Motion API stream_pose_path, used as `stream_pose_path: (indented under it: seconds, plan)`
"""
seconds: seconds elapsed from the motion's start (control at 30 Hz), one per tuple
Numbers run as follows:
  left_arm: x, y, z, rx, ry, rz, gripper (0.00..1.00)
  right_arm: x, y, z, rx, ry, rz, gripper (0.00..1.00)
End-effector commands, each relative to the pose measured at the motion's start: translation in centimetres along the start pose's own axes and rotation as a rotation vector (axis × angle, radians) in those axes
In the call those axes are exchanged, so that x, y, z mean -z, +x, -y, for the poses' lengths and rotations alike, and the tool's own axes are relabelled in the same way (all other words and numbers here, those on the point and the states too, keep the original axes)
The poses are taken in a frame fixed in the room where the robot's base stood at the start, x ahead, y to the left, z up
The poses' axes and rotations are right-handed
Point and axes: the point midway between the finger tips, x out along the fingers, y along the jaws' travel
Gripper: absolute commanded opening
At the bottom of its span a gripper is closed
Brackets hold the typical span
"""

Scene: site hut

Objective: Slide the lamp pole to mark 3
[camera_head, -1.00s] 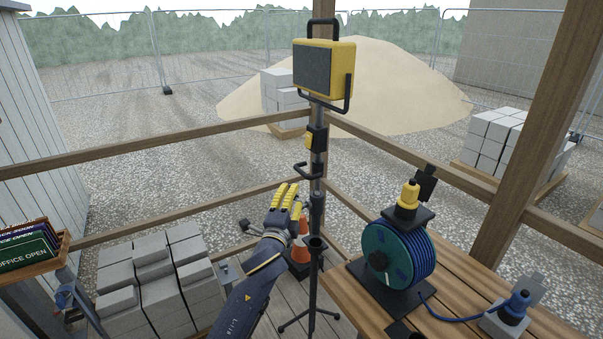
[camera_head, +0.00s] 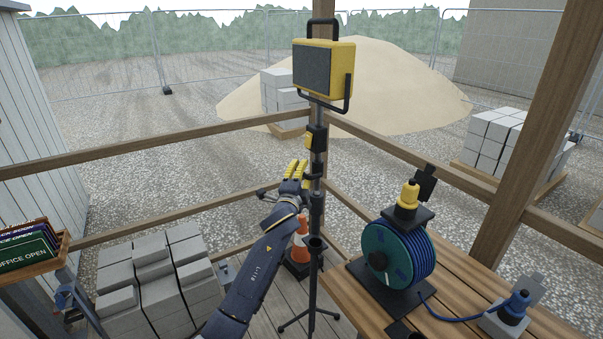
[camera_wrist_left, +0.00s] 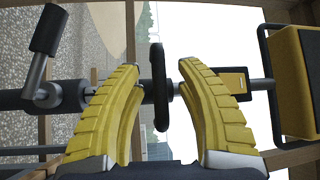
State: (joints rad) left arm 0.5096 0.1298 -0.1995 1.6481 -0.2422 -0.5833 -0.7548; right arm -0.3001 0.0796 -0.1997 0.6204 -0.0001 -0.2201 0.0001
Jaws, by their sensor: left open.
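The lamp pole (camera_head: 318,145) stands upright on a tripod with a yellow and grey lamp (camera_head: 325,68) on top. A black collar with a small yellow box (camera_head: 316,138) sits on the upper pole. My left gripper (camera_head: 297,170) is open beside the pole, just below that box. In the left wrist view the pole (camera_wrist_left: 262,85) runs sideways across, beyond my open yellow fingers (camera_wrist_left: 160,68). A black crank handle (camera_wrist_left: 48,35) is at left there. No numbered marks are legible.
A wooden bench (camera_head: 455,300) with a blue cable reel (camera_head: 400,255) stands right of the pole. An orange cone (camera_head: 300,243) is behind it. Grey blocks (camera_head: 155,285) are stacked at left. Wooden rails (camera_head: 150,150) run behind the pole.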

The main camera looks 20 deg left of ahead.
Motion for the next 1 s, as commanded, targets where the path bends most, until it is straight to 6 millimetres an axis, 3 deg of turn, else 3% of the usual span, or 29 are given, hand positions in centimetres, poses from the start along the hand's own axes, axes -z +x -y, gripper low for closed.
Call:
stream_pose_path:
  seconds: [0.27, 0.6, 1.0]
  plan:
    - [0.01, 0.04, -0.02, 0.0, 0.0, 0.0, 0.39, 0.01, 0.0, 0.0, 0.0, 0.0, 0.0, 0.36]
    - [0.01, 0.02, -0.03, -0.001, 0.0, 0.0, 0.0, 0.0, 0.0, 0.0, 0.0, 0.0, 0.0, 0.36]
    - [0.08, 0.04, 0.01, 0.0, -0.001, -0.001, 0.0, 0.0, 0.0, 0.01, 0.0, 0.0, 0.0, 0.36]
